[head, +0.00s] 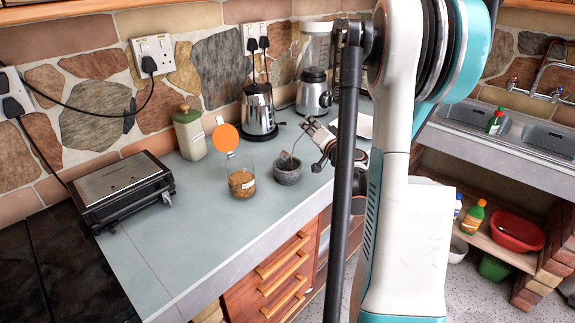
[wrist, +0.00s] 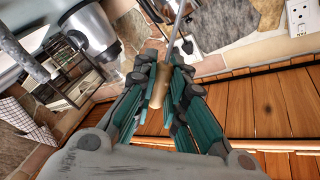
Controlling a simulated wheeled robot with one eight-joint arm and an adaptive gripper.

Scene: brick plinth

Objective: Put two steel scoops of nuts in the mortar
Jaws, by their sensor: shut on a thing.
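The grey stone mortar (head: 288,174) stands on the counter. Left of it is a glass jar of nuts (head: 242,184) with its orange lid (head: 226,137) swung up. My gripper (head: 322,143) is above and right of the mortar. It is shut on the tan handle of the steel scoop (wrist: 158,90), whose thin shaft runs up the wrist view. In the head view the scoop's head (head: 287,158) is small and tilted at the mortar's mouth. I cannot tell whether it touches the rim or holds nuts. The mortar's inside is hidden.
A kettle (head: 259,112) and a blender (head: 313,92) stand behind the mortar. A green-lidded canister (head: 190,132) and a contact grill (head: 124,190) are to the left. The counter front (head: 220,235) is clear. My arm hides the counter's right part.

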